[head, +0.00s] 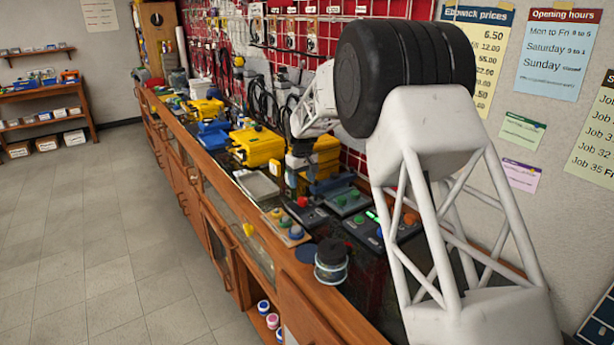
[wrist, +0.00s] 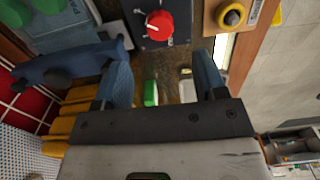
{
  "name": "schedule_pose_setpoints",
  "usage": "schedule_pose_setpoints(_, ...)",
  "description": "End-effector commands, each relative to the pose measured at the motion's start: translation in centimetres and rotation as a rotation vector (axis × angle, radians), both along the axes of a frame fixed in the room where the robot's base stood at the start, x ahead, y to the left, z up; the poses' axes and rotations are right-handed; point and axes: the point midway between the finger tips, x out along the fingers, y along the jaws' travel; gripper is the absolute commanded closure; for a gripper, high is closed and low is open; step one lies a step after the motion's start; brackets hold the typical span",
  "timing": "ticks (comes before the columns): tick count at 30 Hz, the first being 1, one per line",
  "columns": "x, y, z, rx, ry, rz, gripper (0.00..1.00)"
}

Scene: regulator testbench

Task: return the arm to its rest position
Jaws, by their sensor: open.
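My gripper (head: 299,162) hangs over the cluttered bench, partly lost among the equipment in the head view. In the wrist view my gripper (wrist: 163,78) has its two blue fingers spread apart. No object is clamped between them. A small green piece (wrist: 151,93) and a pale piece (wrist: 186,88) show below, in the gap between the fingers. A dark box with a red knob (wrist: 158,25) lies just beyond the fingertips; the red knob (head: 303,202) also shows in the head view.
The wooden bench (head: 222,185) runs along the wall. Yellow cases (head: 256,146) and a blue part (wrist: 65,65) stand close to my gripper. A wooden box with buttons (head: 287,228) and a dark spool (head: 331,262) sit nearer. The tiled floor (head: 100,220) at left is clear.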

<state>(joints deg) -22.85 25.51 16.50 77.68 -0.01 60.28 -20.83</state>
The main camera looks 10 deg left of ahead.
Motion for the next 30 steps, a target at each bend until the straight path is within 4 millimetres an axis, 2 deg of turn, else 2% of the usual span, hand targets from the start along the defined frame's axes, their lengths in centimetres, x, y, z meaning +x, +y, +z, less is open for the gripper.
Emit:
schedule_pose_setpoints(8,-1.0,-1.6,1.7,0.003,-0.007,-0.021,0.35)
schedule_pose_setpoints(14,-3.2,-4.9,4.7,0.007,-0.021,-0.066,0.35)
schedule_pose_setpoints(21,-7.2,-9.8,8.9,0.015,-0.04,-0.135,0.35)
schedule_pose_setpoints(30,-13.1,-15.7,13.2,0.023,-0.063,-0.222,0.35)
